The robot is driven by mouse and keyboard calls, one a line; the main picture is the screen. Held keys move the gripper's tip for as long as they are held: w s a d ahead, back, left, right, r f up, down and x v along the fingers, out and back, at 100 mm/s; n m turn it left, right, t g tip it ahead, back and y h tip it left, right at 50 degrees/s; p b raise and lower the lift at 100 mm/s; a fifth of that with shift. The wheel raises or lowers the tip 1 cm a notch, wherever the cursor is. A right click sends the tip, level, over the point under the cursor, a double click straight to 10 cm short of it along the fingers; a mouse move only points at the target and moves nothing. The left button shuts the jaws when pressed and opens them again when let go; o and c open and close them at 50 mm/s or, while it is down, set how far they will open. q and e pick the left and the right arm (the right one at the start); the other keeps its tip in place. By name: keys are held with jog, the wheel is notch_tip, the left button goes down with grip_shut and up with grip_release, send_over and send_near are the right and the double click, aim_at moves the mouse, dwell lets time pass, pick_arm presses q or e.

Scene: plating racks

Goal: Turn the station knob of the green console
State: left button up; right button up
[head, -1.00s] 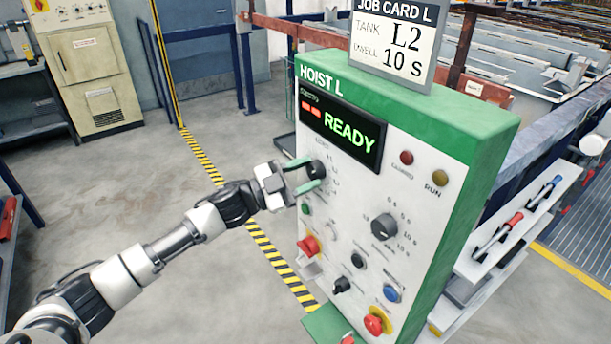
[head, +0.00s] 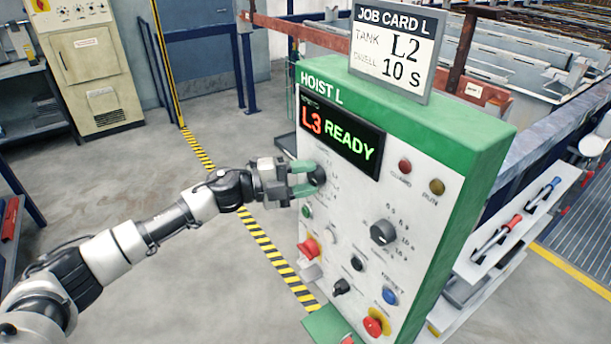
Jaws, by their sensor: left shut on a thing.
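The green console (head: 475,136), labelled HOIST L, stands at the centre right of the head view. Its display (head: 340,132) reads L3 in red and READY in green. The station knob (head: 318,176), black and round, sits below the display on the left of the panel. My left gripper (head: 310,179) is shut on this knob, its green fingers on either side of it. The fingers hide part of the knob and its scale. The job card (head: 397,45) on top of the console reads TANK L2, DWELL 10 S. My right gripper is not in view.
A second black knob (head: 383,232) is at the panel's right. Red mushroom buttons (head: 309,248) (head: 373,326) and several small buttons sit lower. A shelf with tools (head: 497,235) is right of the console. The floor (head: 160,200) to the left is clear.

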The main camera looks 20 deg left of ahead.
pick_arm(q)
jog(key=shift+f, duration=0.1)
dwell(0.4)
jog(key=o, duration=0.9)
jog(key=shift+s+a, duration=0.15)
jog(key=shift+a, duration=0.2)
jog(key=b+v, duration=0.4)
jog(key=v, duration=0.6)
jog(key=shift+b, duration=0.4)
